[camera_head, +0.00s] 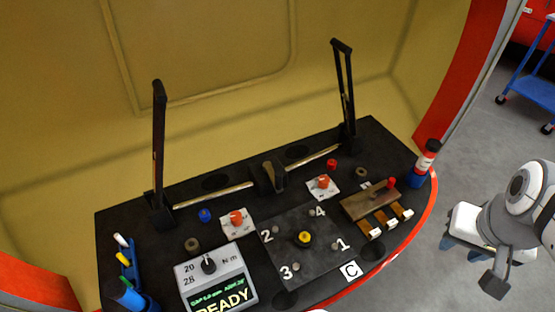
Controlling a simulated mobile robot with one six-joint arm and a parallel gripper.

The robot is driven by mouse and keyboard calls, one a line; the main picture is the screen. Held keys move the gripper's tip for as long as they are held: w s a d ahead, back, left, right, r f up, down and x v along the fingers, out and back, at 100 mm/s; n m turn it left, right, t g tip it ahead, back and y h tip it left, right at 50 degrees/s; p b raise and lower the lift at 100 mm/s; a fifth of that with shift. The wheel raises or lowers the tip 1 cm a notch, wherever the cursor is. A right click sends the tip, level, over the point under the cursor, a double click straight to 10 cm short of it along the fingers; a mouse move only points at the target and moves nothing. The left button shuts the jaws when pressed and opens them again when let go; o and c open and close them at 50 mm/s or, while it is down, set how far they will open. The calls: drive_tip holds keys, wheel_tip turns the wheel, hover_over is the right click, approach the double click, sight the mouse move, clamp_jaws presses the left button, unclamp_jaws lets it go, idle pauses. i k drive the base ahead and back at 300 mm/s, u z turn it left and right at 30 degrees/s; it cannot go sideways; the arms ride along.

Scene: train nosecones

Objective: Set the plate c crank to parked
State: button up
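Plate C (284,270) is a dark square plate on the black console, with the white label C (350,271) at its front right corner. It carries the numbers 1 to 4, each beside a small grey stud. A yellow-topped round piece (304,237) sits at its middle. Whether this is the crank I cannot tell, and no long handle shows on it. My arm is at the right edge, well apart from the plate. A dark grey end piece (495,284) hangs there, perhaps my gripper; its fingers are not clear and I see nothing held.
A torque display (217,284) reading READY stands left of the plate. Orange knobs (237,218) (323,182) on white bases flank its back. Two tall black levers (158,150) (346,90) rise behind. Open floor lies right.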

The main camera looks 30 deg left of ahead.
sight(276, 178)
drive_tip(key=z, duration=0.1)
drive_tip(key=k, duration=1.2)
drive_tip(key=u, duration=0.8)
